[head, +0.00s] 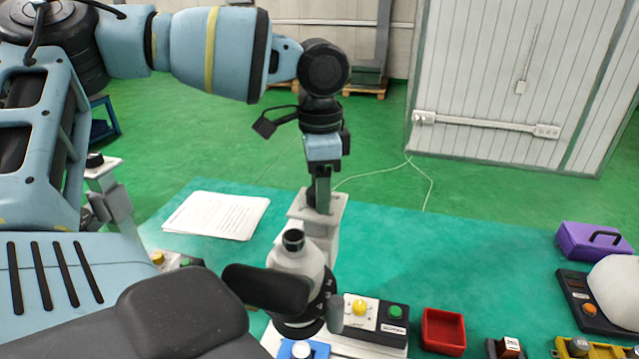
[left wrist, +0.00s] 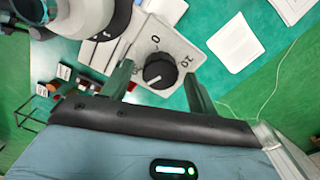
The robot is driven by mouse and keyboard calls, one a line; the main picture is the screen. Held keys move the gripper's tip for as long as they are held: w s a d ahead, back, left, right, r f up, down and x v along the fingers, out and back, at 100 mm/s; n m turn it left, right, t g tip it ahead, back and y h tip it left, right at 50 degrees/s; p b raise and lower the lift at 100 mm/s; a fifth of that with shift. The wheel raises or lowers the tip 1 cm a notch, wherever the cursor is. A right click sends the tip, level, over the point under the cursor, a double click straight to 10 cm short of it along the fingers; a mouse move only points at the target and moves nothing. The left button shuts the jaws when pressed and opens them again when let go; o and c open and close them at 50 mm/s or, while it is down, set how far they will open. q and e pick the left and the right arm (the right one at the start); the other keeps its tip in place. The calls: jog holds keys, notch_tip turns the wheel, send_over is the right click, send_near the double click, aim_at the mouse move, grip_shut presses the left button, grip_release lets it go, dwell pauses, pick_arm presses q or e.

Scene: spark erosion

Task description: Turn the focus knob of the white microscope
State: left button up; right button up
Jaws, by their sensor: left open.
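The white microscope (head: 298,262) stands on the green table, with a black eyepiece at its top. Its focus knob (left wrist: 160,71) is black and round with a white pointer line, on a pale plate (left wrist: 150,42) marked with numbers. My left gripper (head: 320,188) reaches down from above to that plate at the top of the column. In the left wrist view, my left gripper (left wrist: 160,86) is open, with one finger on each side of the knob. Gaps show beside the knob in that view; contact cannot be told. In the head view the fingers mostly hide the knob. My right gripper is not in view.
A similar pale column with a black knob (head: 96,160) stands at the left, partly hidden by my arm. A control box (head: 375,312), a red tray (head: 443,330) and a purple case (head: 592,241) are to the right. The table's back middle is clear.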

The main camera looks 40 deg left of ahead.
pick_arm(q)
jog(key=c, duration=1)
jog(key=shift+n, duration=0.3)
jog(key=n, duration=0.7)
jog(key=shift+a+n, duration=0.1)
jog(key=shift+n, duration=0.3)
jog(key=n, duration=0.3)
jog(key=shift+n, duration=2.2)
